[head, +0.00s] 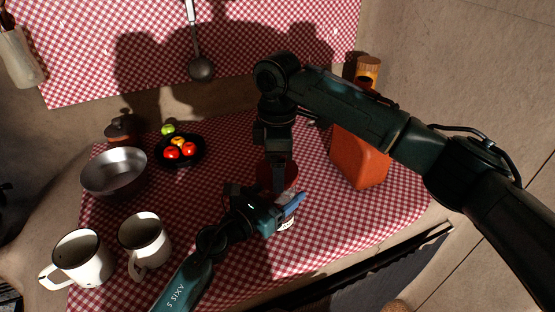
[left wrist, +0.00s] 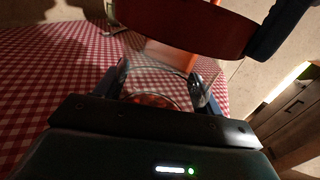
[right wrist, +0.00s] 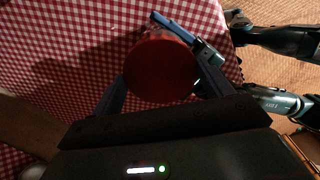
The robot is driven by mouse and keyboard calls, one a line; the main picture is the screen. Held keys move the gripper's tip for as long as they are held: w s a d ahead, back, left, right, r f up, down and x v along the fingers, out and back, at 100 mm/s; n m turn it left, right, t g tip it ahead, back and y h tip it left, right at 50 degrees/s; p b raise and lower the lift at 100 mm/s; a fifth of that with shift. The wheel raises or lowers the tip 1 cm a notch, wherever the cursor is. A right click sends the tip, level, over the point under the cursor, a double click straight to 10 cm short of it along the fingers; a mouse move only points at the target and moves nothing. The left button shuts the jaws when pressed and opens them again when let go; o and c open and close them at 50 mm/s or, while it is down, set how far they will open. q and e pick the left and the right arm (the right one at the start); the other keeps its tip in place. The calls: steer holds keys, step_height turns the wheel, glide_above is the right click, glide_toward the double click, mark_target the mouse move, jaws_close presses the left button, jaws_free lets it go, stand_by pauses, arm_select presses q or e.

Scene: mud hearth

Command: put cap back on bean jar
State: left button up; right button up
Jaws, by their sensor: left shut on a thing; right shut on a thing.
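A glass bean jar (head: 286,222) with a pale label stands at the front middle of the checked cloth, largely hidden by my left gripper (head: 278,210). In the left wrist view the jar (left wrist: 152,100), with reddish contents, is between the fingers of my left gripper (left wrist: 160,78), which is shut on it. My right gripper (head: 279,170) points down and is shut on the round red cap (head: 264,178). In the right wrist view the cap (right wrist: 160,70) fills the space between its fingers. In the left wrist view the cap (left wrist: 180,28) is above the jar, with a visible gap.
An orange-red canister (head: 360,158) stands right of the grippers. A black plate of fruit (head: 190,160), a metal pan (head: 113,172) and two white mugs (head: 144,240) stand left. A ladle (head: 200,68) hangs behind. The table's front edge is close to the jar.

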steer(key=shift+f, duration=0.55)
steer(key=shift+f, duration=0.5)
